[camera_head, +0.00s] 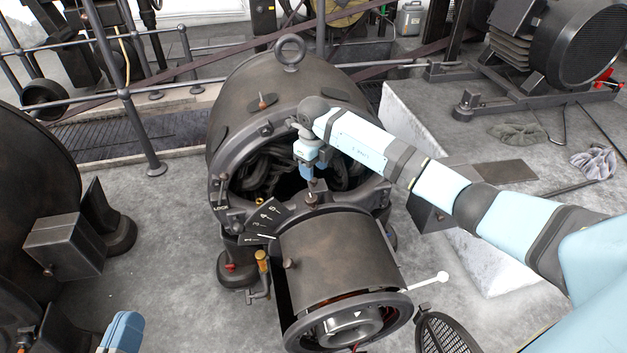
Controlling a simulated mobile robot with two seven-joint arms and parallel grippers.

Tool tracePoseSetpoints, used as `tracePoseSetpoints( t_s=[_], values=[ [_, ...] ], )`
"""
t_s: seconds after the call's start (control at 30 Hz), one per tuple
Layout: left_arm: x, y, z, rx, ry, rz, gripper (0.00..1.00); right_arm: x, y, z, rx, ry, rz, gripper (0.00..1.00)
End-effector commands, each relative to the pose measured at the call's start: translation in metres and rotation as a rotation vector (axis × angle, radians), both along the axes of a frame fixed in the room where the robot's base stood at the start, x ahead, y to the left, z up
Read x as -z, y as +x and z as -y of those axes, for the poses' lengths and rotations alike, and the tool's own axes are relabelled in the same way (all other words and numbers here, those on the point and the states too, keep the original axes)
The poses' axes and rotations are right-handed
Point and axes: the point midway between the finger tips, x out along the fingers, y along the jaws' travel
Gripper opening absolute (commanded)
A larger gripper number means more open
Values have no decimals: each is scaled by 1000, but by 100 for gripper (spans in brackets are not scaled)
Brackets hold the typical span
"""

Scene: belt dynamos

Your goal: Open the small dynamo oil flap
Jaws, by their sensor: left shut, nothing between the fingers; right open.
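The small dynamo (300,85) stands in the middle of the head view, a dark rounded housing with a lifting ring on top and an open front. A small dark fitting (312,198) sits at the top of its front bearing, just behind the brown drum; this may be the oil flap, but its lid is too small to make out. My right gripper (313,180) comes in from the right and points down just above this fitting. It is open; whether it touches is unclear. My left gripper (121,332) shows only partly at the bottom left, shut and empty, far from the dynamo.
A brown drum (335,255) with a dark end ring stands before the housing. A numbered plate (265,217) and a brass oil fitting (262,262) are beside it. Railings (140,120) run behind.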

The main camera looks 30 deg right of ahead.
Motion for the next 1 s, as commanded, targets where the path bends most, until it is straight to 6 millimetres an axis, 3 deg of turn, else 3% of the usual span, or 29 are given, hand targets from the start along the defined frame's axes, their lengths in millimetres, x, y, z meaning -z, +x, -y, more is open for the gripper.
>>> tracePoseSetpoints(
  t_s=[0.03, 0.2, 0.57, 0.6, 0.8, 1.0],
  values=[
    [7, 0, 0, 3, 7, -9, 0, 11, 0, 0, 1, 1, 0, 48],
    [16, 0, 1, 15, 22, -39, 0, 29, 0, 0, -1, 0, -1, 48],
    [18, 0, 1, 18, 27, -51, 0, 33, 0, 0, 0, 0, 0, 48],
    [17, 0, 2, 18, 27, -51, 0, 33, 0, 0, 0, 0, 0, 45],
    [17, 0, 1, 18, 27, -50, 0, 33, 0, 0, 0, 0, 0, 0],
    [16, 0, 2, 18, 26, -48, 0, 33, 0, 1, 0, 5, 2, 0]
  ],
)
